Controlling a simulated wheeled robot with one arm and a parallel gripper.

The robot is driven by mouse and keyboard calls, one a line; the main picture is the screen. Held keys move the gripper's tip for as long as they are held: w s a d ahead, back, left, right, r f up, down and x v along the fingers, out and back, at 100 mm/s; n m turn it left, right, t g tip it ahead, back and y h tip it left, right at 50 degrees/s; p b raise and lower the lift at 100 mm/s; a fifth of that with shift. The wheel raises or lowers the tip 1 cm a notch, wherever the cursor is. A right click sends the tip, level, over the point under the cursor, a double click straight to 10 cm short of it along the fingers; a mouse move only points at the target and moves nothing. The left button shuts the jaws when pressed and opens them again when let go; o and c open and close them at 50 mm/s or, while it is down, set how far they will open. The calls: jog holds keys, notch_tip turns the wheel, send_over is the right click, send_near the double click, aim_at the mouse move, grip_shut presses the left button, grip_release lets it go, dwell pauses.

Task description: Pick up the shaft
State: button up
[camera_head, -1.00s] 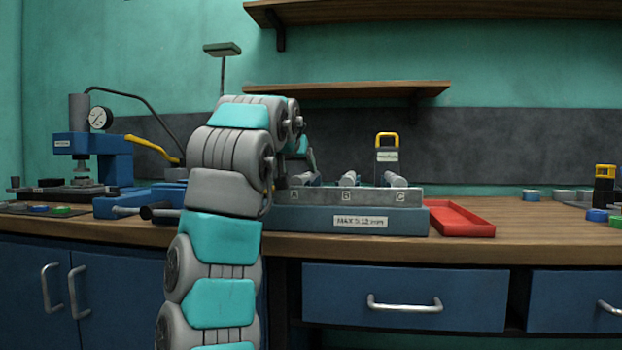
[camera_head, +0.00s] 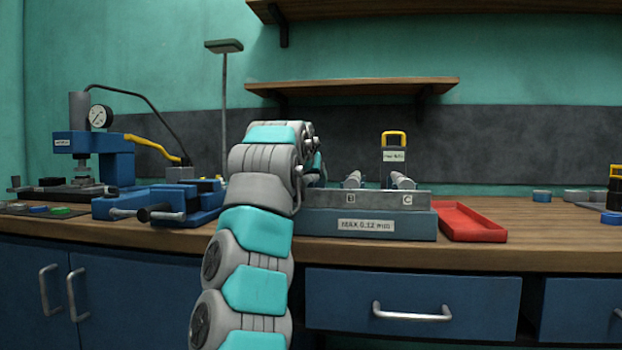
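A shaft lies at the slot marked B (camera_head: 353,180) on the grey and blue fixture, its round end facing me. Another shaft lies at the slot marked C (camera_head: 402,181). The fixture (camera_head: 330,222) stands on the workbench, with a "MAX 0.12 mm" label on its front. The slot to the left of B is hidden behind my arm. My gripper is hidden behind my own arm links, near the fixture's left end, so its fingers do not show. I cannot tell whether it touches or holds a shaft.
A red tray (camera_head: 478,236) stands right of the fixture. A blue vise (camera_head: 150,207) and a press with a gauge (camera_head: 95,145) stand left. A yellow-handled item (camera_head: 394,150) stands behind the fixture.

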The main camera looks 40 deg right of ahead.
grip_shut()
dwell(0.6)
dwell(0.8)
